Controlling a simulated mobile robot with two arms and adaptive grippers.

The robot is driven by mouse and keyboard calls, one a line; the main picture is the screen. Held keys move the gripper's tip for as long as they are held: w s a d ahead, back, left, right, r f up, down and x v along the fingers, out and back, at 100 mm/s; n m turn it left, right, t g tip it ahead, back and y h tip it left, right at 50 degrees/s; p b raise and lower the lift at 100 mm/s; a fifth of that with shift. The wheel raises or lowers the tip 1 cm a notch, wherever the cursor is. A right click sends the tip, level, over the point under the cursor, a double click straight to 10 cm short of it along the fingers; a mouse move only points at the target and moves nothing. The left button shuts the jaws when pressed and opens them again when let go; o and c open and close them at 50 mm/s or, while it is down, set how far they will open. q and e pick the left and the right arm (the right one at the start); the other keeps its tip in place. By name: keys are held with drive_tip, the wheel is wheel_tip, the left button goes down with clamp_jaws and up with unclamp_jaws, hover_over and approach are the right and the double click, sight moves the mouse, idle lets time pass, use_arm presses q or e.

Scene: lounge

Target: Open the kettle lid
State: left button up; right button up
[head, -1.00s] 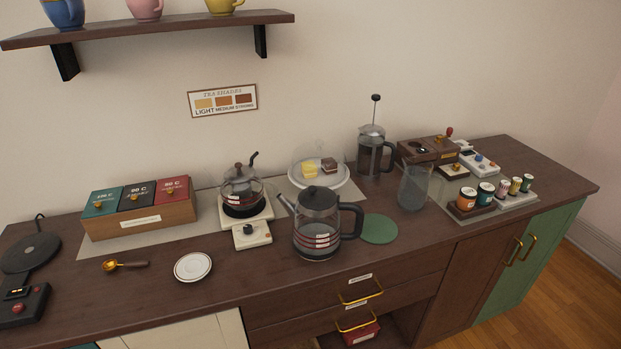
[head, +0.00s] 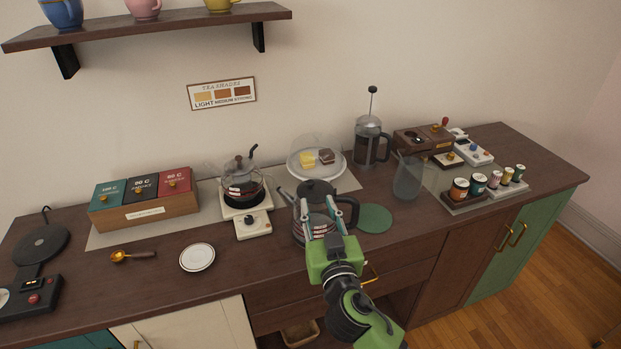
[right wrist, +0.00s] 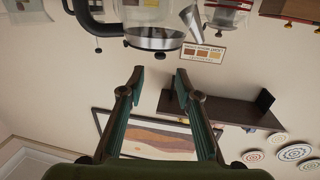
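The glass kettle (head: 316,189) stands upright on the counter, with a dark lid on top, a spout at left and a black handle at right. The lid looks closed. My right gripper (head: 320,214) is open and empty in front of the kettle, and its fingers overlap the kettle body in the head view. In the right wrist view, which is upside down, the open fingers (right wrist: 158,78) show with a gap between them, and the kettle (right wrist: 155,36) is at the top, beyond the fingertips. My arm hides the kettle's lower part. My left gripper is not in view.
A smaller glass pot (head: 241,186) sits on a white warmer left of the kettle. A green round mat (head: 374,218) and a glass pitcher (head: 407,178) are at right. A white saucer (head: 197,257) lies at left. A French press (head: 367,145) stands behind.

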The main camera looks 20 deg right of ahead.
sight(312, 185)
drive_tip(key=w, duration=0.3)
drive_tip(key=w+p, duration=0.1)
drive_tip(key=w, duration=0.2)
drive_tip(key=w+d+p, duration=0.1)
drive_tip(key=w, duration=0.3)
drive_tip(key=shift+s, duration=0.1)
drive_tip(key=shift+d+f, duration=0.1)
clamp_jaws()
